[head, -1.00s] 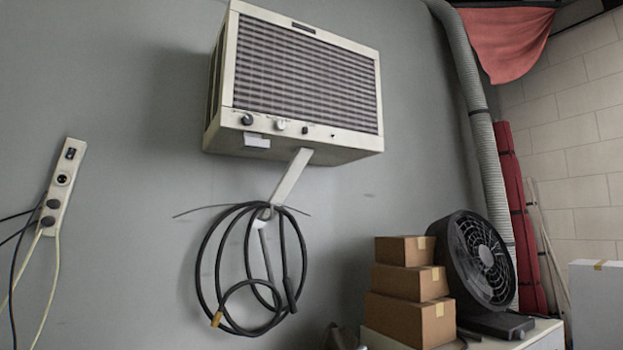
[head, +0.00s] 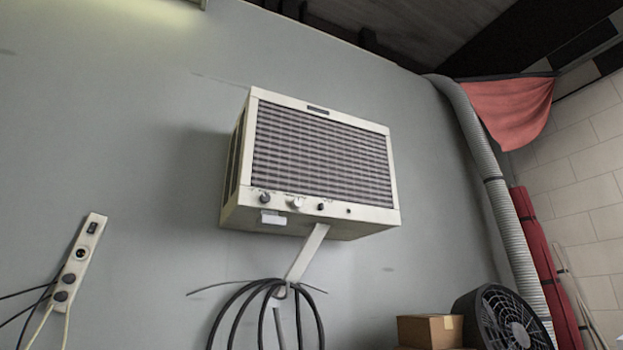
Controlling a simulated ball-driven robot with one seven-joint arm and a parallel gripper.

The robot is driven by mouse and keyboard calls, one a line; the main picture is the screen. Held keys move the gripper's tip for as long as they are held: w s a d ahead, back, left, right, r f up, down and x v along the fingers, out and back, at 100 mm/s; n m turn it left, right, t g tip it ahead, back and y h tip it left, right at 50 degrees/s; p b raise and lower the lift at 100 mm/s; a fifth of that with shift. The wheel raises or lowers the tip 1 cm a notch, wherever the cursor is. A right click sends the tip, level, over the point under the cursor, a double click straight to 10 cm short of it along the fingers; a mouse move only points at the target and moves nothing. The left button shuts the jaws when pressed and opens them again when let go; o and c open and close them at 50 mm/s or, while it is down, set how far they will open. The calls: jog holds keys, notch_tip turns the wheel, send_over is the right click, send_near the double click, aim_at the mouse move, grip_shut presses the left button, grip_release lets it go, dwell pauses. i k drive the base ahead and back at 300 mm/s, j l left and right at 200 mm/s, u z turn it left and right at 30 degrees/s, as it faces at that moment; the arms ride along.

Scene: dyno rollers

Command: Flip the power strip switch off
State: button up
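The white power strip (head: 79,262) is mounted on the grey wall at the left of the head view, tilted slightly to the right at its top. Its dark switch (head: 92,227) is at the upper end; whether it is on or off is too small to tell. Below the switch is a round socket, then two dark plugs (head: 65,287) with black and pale cords running down and left. My gripper does not show in the head view.
A white air unit (head: 318,165) juts from the wall right of the strip. A coiled black hose (head: 240,308) hangs below it. A cardboard box (head: 430,331) and a black fan (head: 505,318) stand at lower right. The wall between strip and air unit is bare.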

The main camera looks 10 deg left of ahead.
aim_at(92, 227)
jog(key=u, duration=1.35)
